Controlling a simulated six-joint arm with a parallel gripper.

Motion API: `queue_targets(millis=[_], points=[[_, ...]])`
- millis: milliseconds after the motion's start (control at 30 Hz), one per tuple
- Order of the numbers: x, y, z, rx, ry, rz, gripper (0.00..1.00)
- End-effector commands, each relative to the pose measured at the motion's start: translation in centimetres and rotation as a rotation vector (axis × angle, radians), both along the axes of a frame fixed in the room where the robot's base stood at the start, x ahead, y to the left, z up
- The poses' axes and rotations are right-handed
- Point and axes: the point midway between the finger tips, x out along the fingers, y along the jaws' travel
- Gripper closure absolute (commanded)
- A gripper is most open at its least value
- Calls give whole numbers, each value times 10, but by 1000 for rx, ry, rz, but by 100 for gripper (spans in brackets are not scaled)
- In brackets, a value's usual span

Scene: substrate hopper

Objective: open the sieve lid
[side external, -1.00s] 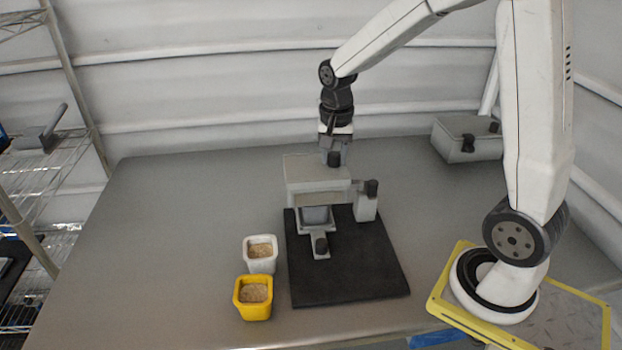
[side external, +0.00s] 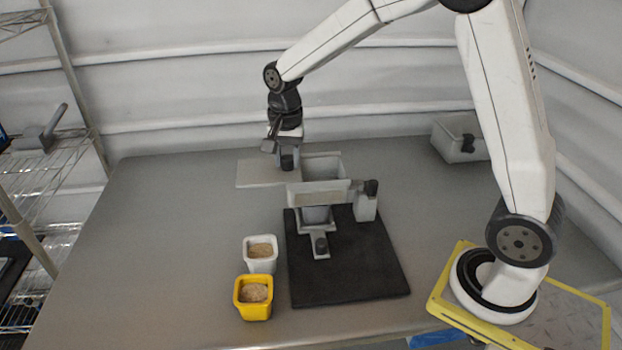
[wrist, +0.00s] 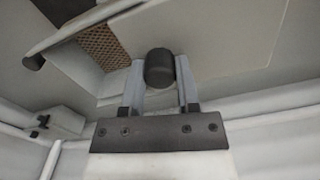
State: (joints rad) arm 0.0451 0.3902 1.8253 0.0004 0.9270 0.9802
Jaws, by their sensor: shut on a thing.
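The sieve lid (side external: 262,173) is a flat pale grey plate with a black knob (side external: 287,163). It sits shifted left of the hopper (side external: 322,166), whose top now shows as an open box. My gripper (side external: 286,152) is shut on the knob from above. In the wrist view the gripper (wrist: 160,72) has a finger on each side of the black knob (wrist: 160,68). The lid (wrist: 235,45) fills the right of that view, and a brown mesh (wrist: 103,47) shows beside it.
The hopper stands on a black mat (side external: 347,265). A white pot (side external: 260,266) and a yellow pot (side external: 253,311), both holding grainy material, stand to its left. A grey box (side external: 458,140) is at the back right. The left of the table (side external: 150,240) is clear.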

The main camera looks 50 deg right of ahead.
Motion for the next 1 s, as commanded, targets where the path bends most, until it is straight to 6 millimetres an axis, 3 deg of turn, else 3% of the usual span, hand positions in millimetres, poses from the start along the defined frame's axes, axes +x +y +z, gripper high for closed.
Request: queue_targets(millis=[333,367,433,467,800,1000], points=[[4,2,1,-1,-6,-1,100],[3,2,1,-1,-5,-1,51],[3,2,1,-1,-5,-1,28],[3,2,1,-1,-4,-1,25],[2,2,1,-1,-3,-1,25],[3,2,12,-1,-3,0,25]])
